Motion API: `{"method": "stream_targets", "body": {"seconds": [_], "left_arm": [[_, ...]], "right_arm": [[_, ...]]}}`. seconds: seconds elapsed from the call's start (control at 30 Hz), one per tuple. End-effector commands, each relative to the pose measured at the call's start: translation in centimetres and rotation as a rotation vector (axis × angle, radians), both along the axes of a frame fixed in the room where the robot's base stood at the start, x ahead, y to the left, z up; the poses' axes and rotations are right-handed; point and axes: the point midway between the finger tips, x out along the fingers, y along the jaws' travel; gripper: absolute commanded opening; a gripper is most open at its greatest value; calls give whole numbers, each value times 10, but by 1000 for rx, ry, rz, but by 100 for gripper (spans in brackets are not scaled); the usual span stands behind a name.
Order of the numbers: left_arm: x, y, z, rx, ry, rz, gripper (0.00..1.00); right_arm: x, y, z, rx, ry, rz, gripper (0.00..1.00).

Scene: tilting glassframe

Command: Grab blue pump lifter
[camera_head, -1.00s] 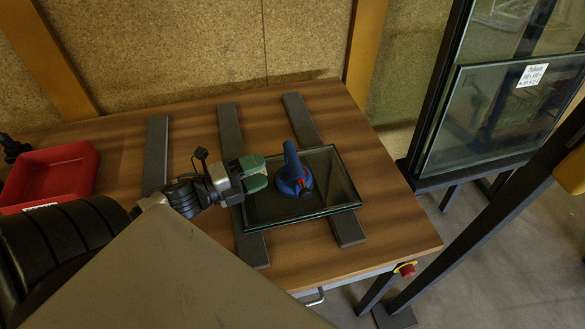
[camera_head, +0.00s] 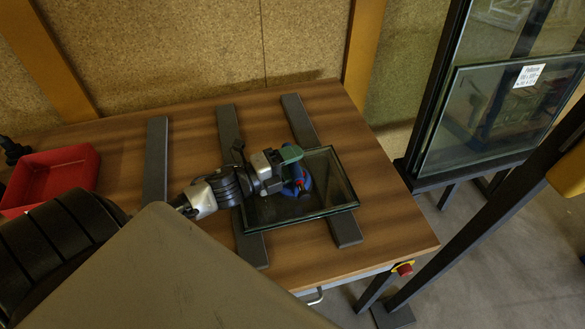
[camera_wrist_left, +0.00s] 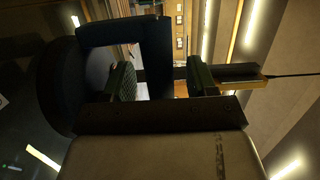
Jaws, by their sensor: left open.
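The blue pump lifter (camera_head: 306,182) stands on a dark glass pane (camera_head: 335,192) on the wooden table, its handle mostly hidden behind my left gripper (camera_head: 284,158) in the head view. In the left wrist view the lifter's blue handle (camera_wrist_left: 156,50) forms a loop at the left. My left gripper (camera_wrist_left: 160,80) is open there. One finger shows in the loop's opening and the other to the right of the handle, so the handle bar lies between them. I cannot tell whether either finger touches it. My right gripper is not in view.
The pane rests on dark strips (camera_head: 341,228) on the table (camera_head: 395,235). A red bin (camera_head: 50,178) stands at the left. A rack with glass panes (camera_head: 500,115) stands right of the table. A red button (camera_head: 404,269) sits at the table's front edge.

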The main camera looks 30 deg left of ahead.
Motion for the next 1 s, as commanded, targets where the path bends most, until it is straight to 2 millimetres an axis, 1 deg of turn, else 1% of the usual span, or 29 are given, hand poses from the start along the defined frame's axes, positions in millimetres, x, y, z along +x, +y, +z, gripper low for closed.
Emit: {"method": "stream_targets", "body": {"seconds": [0.1, 0.17, 0.4, 0.47, 0.5, 0.83, 0.97, 1.0], "left_arm": [[0, 0, 0, 0, 0, 0, 57], [0, 0, 0, 0, 0, 0, 48], [0, 0, 0, 0, 0, 0, 11], [0, 0, 0, 0, 0, 0, 2], [0, 0, 0, 0, 0, 0, 0], [0, 0, 3, 0, -2, -1, 0], [0, 1, 12, 2, -3, 0, 0], [0, 0, 16, 1, -5, -1, 0]], "right_arm": [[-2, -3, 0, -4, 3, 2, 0], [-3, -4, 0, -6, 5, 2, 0], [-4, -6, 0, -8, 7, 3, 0], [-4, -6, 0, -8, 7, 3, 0], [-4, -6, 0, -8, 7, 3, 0], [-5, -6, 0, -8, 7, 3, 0], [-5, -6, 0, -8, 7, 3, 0], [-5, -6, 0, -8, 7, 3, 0]]}}
